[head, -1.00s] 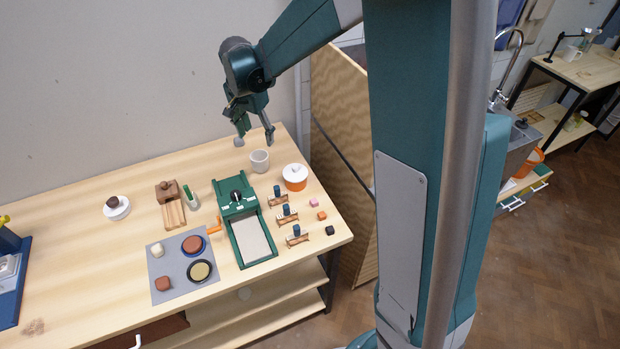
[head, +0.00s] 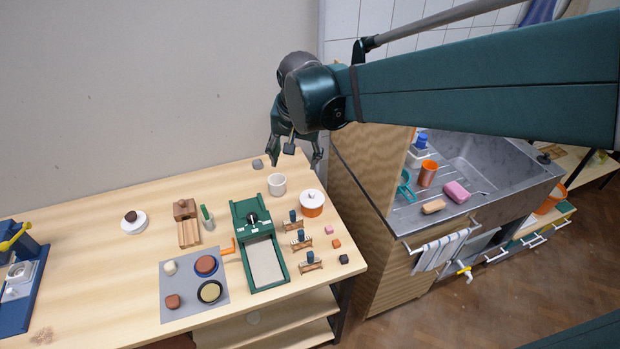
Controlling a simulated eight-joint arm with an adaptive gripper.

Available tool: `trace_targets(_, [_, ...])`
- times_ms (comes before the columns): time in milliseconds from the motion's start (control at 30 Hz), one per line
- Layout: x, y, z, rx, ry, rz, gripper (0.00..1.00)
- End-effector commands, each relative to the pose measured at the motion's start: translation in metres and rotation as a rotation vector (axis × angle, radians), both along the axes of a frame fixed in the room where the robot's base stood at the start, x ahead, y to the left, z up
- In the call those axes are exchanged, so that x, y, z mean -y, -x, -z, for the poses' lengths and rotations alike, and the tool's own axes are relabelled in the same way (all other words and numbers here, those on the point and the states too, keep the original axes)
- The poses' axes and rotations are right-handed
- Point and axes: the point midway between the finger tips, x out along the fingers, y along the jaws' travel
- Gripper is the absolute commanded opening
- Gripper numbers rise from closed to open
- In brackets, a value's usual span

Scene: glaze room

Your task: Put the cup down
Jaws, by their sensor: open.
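A pale grey-white cup (head: 277,185) stands upright on the wooden table (head: 120,268), near its back right part. My gripper (head: 295,160) is open and empty, above and behind the cup in the picture, apart from it. Its fingers point down, spread apart.
An orange pot with a white lid (head: 312,203) stands right of the cup. A green press-like device (head: 258,240) is in front of it. A small grey block (head: 257,164) lies behind. Small stands and cubes fill the right edge; a grey mat (head: 194,284) lies left. A sink (head: 480,170) is at right.

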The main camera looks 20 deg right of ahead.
Motion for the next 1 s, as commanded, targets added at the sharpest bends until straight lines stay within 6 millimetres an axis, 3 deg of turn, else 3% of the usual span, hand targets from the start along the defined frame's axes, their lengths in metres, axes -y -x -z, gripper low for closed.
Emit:
trace_targets(500, [0.008, 0.084, -0.021, 0.1, 0.059, -0.194, 0.56])
trace_targets(1000, [0.011, 0.158, -0.017, 0.201, 0.139, -0.374, 0.56])
